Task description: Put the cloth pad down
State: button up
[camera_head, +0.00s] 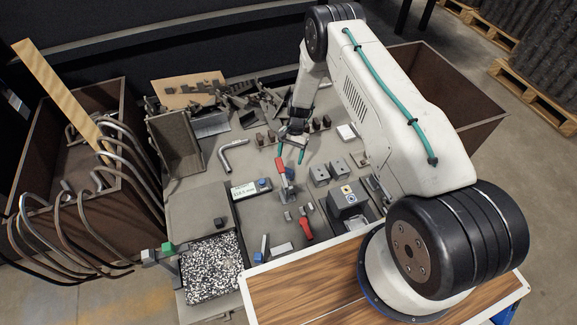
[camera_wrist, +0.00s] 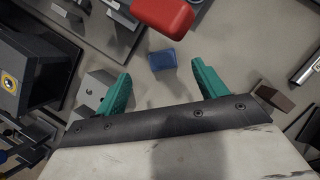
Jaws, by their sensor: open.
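My gripper (camera_head: 291,156) is over the middle of the bench, with its two green fingers spread apart. In the wrist view my gripper (camera_wrist: 161,72) is open, and neither finger touches anything that I can make out. A small blue piece (camera_wrist: 162,60) lies on the grey surface beyond the gap between the fingertips. I cannot tell whether this blue piece is the cloth pad, and I see no other thing that is clearly a cloth pad. A red handle (camera_wrist: 165,12) shows just past the blue piece.
Red-handled clamps (camera_head: 304,226) and small metal blocks (camera_head: 319,175) crowd the bench around the gripper. A display box (camera_head: 244,190) and a speckled black-and-white tray (camera_head: 212,268) are to the left. A bent pipe (camera_head: 232,156) lies behind. Brown bins stand at both sides.

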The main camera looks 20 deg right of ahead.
notch_tip(320, 180, up, 26)
jog(key=w+n+t, duration=0.1)
jog(key=w+n, duration=0.1)
jog(key=s+r+n+h, duration=0.1)
jog(key=s+r, duration=0.3)
jog(key=r, duration=0.5)
jog(key=s+r+n, duration=0.1)
jog(key=s+r, duration=0.2)
jog(key=r, duration=0.6)
jog(key=s+r+n+t+h, duration=0.1)
jog(key=s+r+n+t, duration=0.15)
jog(key=s+r, duration=1.25)
jog(key=s+n+h, duration=0.1)
jog(key=s+n, duration=0.1)
jog(key=s, duration=1.7)
jog(key=shift+s+d+r+t, duration=0.15)
jog(key=shift+d+r+t, duration=0.15)
jog(key=shift+t, duration=0.15)
jog(key=shift+o, duration=0.4)
jog(key=shift+n, duration=0.25)
